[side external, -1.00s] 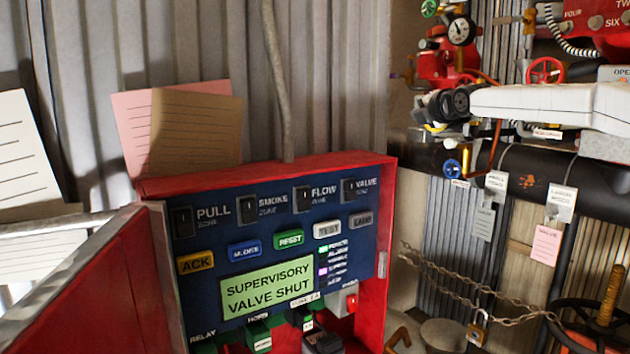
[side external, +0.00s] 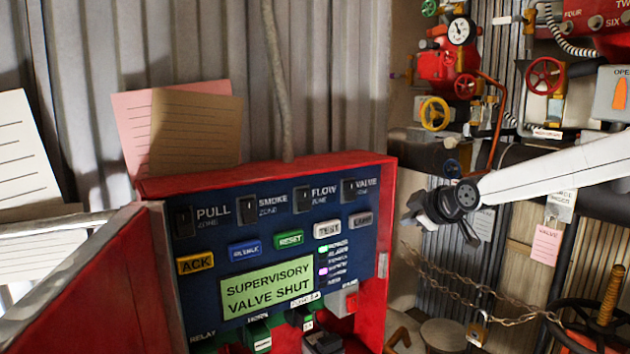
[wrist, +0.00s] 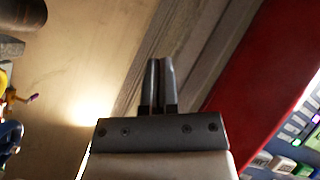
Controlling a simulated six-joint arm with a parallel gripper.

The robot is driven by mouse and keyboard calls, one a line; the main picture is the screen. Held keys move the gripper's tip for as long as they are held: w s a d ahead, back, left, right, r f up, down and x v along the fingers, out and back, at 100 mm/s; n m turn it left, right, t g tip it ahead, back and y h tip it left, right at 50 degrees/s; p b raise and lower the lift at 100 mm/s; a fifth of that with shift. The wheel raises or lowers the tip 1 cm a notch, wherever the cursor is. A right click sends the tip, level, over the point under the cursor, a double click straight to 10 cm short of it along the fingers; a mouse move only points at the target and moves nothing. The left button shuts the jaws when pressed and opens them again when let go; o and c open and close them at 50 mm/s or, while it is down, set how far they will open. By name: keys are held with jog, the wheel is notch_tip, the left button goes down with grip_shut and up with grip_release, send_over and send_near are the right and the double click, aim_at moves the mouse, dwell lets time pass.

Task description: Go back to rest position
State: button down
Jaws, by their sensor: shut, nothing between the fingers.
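My gripper (wrist: 159,62) shows in the wrist view with its two slim fingers close together and nothing between them. In the side external view my gripper (side external: 412,210) is small and dark at the end of my white arm, which comes in from the right. It is to the right of the red alarm panel box (side external: 390,172) and apart from it in the picture. The panel's green display (side external: 267,286) reads "SUPERVISORY VALVE SHUT". No object is held.
Red valves, a yellow handwheel (side external: 435,113) and a gauge (side external: 461,31) are behind and above my wrist. A large dark pipe (side external: 600,190) runs behind my arm. A chain with a padlock (side external: 478,330) hangs below. The box's open red door (side external: 90,285) is at left.

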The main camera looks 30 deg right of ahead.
jog(key=s+a+f+m+g, duration=0.3)
jog(key=s+f+g, duration=0.1)
jog(key=s+f, duration=0.6)
jog(key=s+a+f+m+g+y, duration=0.1)
jog(key=s+a+f+m+g, duration=0.2)
jog(key=s+f, duration=0.8)
jog(key=shift+s+f+m+g, duration=0.15)
jog(key=shift+f+m+g, duration=0.25)
jog(key=shift+g, duration=0.6)
